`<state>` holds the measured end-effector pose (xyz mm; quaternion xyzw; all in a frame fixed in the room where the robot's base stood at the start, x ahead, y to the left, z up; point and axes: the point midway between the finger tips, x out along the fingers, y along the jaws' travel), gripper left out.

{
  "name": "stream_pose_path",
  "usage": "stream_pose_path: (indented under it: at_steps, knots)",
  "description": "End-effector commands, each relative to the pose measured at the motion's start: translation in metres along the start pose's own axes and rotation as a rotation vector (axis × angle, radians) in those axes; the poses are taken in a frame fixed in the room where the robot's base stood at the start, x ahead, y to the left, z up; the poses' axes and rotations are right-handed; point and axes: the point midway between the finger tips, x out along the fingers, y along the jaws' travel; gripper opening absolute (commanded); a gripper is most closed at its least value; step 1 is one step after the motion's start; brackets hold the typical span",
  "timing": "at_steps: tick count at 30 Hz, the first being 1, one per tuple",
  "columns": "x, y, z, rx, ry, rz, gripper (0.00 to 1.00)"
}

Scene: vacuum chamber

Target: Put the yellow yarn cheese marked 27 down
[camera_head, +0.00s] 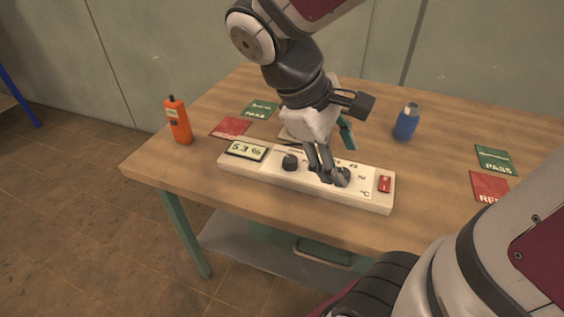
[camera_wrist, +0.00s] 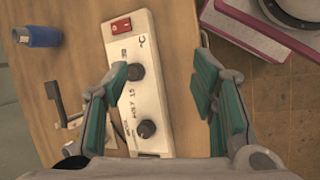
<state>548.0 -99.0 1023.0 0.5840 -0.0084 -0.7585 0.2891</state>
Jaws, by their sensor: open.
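No yellow yarn cheese marked 27 can be made out in either view. My gripper (camera_head: 335,160) is over the white instrument panel (camera_head: 262,169) on the table, near its right-hand knob. In the wrist view my gripper (camera_wrist: 163,78) has its teal-padded fingers wide apart, with no yarn between them. The white panel (camera_wrist: 153,80), with two black knobs and a red switch, shows in the gap. The panel's display (camera_head: 246,150) seems to read 5.3 %. A pale item (camera_head: 287,133) behind the panel is mostly hidden by my gripper.
An orange handheld device (camera_head: 179,121) stands at the table's left; a blue bottle (camera_head: 406,122) stands at the back right. Green cards (camera_head: 260,109) (camera_head: 495,159) and red cards (camera_head: 231,128) (camera_head: 490,186) lie on both sides. Bare wooden tabletop (camera_head: 430,175) shows right of the panel.

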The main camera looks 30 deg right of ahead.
Motion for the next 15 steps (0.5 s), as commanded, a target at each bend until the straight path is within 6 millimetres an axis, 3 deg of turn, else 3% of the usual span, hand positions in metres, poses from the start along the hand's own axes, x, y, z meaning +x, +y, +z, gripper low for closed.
stream_pose_path:
  at_steps: [3, 9, 15]
  knots:
    - [-0.013, -0.03, 0.019, 0.137, 0.124, -0.113, 0.52]
    - [-0.033, -0.077, 0.036, 0.327, 0.306, -0.284, 0.52]
    - [-0.045, -0.104, 0.042, 0.427, 0.409, -0.38, 0.52]
